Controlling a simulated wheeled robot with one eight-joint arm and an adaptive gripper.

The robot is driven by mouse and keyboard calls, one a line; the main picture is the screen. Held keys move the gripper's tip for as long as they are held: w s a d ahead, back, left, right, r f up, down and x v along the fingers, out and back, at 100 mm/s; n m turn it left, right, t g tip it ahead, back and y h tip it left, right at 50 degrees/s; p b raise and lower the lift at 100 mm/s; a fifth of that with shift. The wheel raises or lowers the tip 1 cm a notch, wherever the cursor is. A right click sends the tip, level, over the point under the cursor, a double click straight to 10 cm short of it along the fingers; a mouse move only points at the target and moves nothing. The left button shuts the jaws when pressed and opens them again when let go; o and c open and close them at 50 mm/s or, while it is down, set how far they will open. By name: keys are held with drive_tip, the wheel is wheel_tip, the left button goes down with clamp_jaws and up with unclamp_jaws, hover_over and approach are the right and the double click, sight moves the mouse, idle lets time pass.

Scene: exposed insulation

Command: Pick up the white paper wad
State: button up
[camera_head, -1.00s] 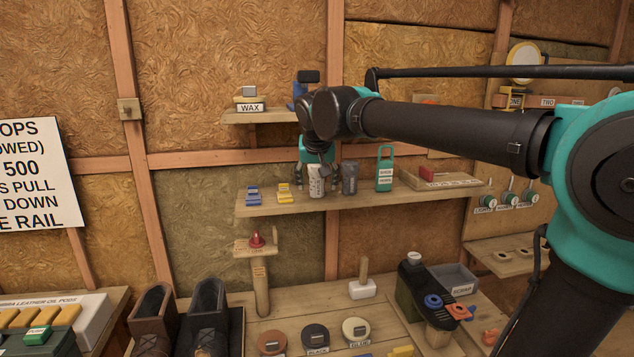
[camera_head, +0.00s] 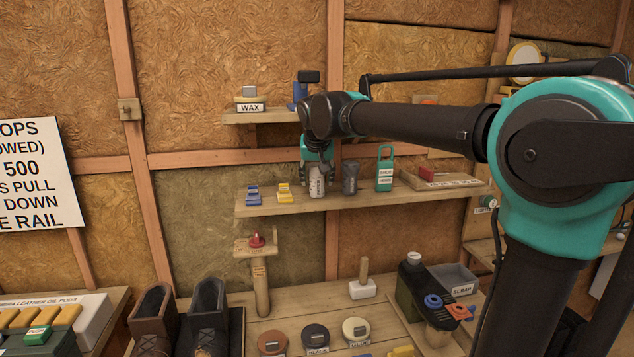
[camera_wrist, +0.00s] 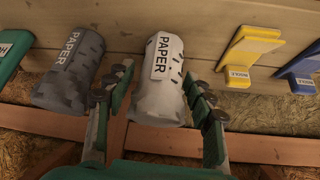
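The white paper wad (camera_head: 317,187) stands upright on the middle shelf; its "PAPER" label shows in the wrist view (camera_wrist: 161,85). The dark grey paper wad (camera_head: 350,178), also labelled "PAPER", stands just right of it; in the wrist view it is at the left (camera_wrist: 70,72). My gripper (camera_head: 317,170) is at the white wad, coming from above and in front. In the wrist view my gripper (camera_wrist: 158,85) is open, one finger on each side of the white wad. Narrow gaps show beside it; contact is not clear.
On the same shelf (camera_head: 290,207) are a blue holder (camera_head: 253,195) and a yellow holder (camera_head: 285,192) to the left, and a teal tagged block (camera_head: 385,170) and a wooden tray (camera_head: 440,182) to the right. The "WAX" shelf (camera_head: 250,117) is above left.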

drive_tip(key=c, duration=0.6)
drive_tip(key=shift+o, duration=0.2)
